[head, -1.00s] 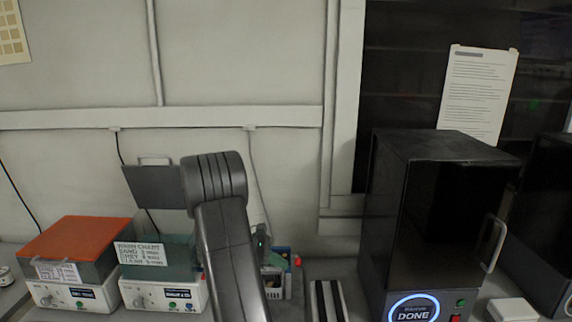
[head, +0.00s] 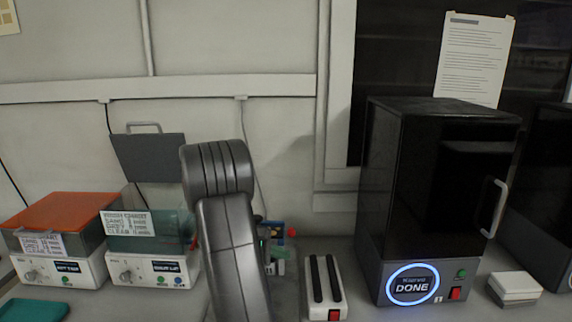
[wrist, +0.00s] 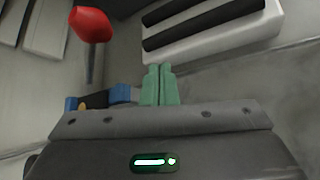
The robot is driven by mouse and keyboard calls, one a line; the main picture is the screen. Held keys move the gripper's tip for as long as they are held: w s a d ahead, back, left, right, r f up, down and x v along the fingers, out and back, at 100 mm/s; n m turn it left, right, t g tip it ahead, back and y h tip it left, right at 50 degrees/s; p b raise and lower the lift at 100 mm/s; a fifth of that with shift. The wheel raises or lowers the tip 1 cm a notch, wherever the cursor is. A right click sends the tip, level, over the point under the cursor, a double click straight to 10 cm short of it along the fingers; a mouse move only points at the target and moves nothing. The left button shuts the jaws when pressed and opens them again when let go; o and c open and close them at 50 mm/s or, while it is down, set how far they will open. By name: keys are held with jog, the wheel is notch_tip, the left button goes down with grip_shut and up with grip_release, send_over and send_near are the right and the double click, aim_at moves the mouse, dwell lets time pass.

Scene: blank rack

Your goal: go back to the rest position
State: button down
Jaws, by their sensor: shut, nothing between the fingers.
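My gripper (wrist: 159,86) shows in the wrist view with its two green fingers pressed together and nothing between them. In the head view my arm rises in the lower middle and hides part of the bench; a little green beside it may be my gripper, but I cannot tell. In the wrist view the fingertips point toward a white block with two black bars (wrist: 205,25), apart from it. The same white block stands right of my arm in the head view (head: 335,297).
A black cabinet (head: 405,180) with a lit DONE ring stands at the right. Two white-based units, one orange-lidded (head: 65,210) and one with a green tub (head: 175,228), stand at the left. A red knob (wrist: 91,25) is near my fingers in the wrist view. A white box (head: 514,286) lies right.

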jog(key=shift+s+d+f+m+t+b, duration=0.1)
jog(key=shift+f+m+t+b, duration=0.1)
jog(key=shift+f+b, duration=0.4)
jog(key=shift+s+d+f+m+t+b, duration=0.1)
jog(key=shift+f+t+b, duration=0.1)
jog(key=shift+f+b, duration=0.4)
jog(key=shift+w+f+t+b, duration=0.2)
jog(key=shift+f+t+b, duration=0.15)
jog(key=shift+b, duration=0.8)
jog(key=shift+m, duration=0.3)
jog(key=shift+r, duration=0.15)
